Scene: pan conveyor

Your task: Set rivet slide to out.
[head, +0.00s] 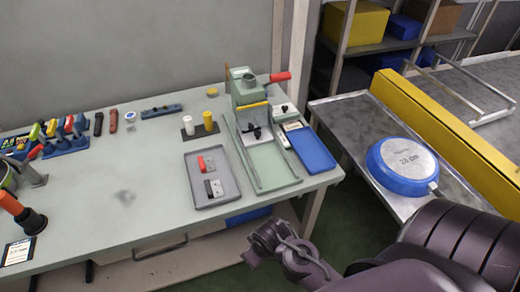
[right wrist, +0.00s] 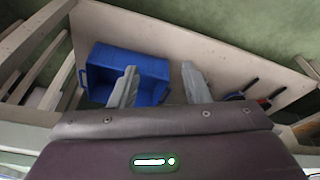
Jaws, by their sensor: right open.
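A green rivet press (head: 247,98) with a red-handled lever stands toward the right end of the workbench. In front of it, a pale green slide bed (head: 270,165) with side rails runs toward the bench's front edge. The bed looks bare in front of the press. I cannot tell which part is the moving slide or how it is set. My right gripper (head: 263,245) is off the front of the bench, below and apart from the slide. In the right wrist view my right gripper (right wrist: 158,82) is open with nothing between its fingers. My left gripper is not in view.
A grey tray (head: 229,188) with red and dark parts lies left of the slide. A blue tray (head: 312,148) lies right of it. A blue pan (head: 402,166) rests upside down on the metal side table. A blue bin (right wrist: 150,62) sits on the lower shelf.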

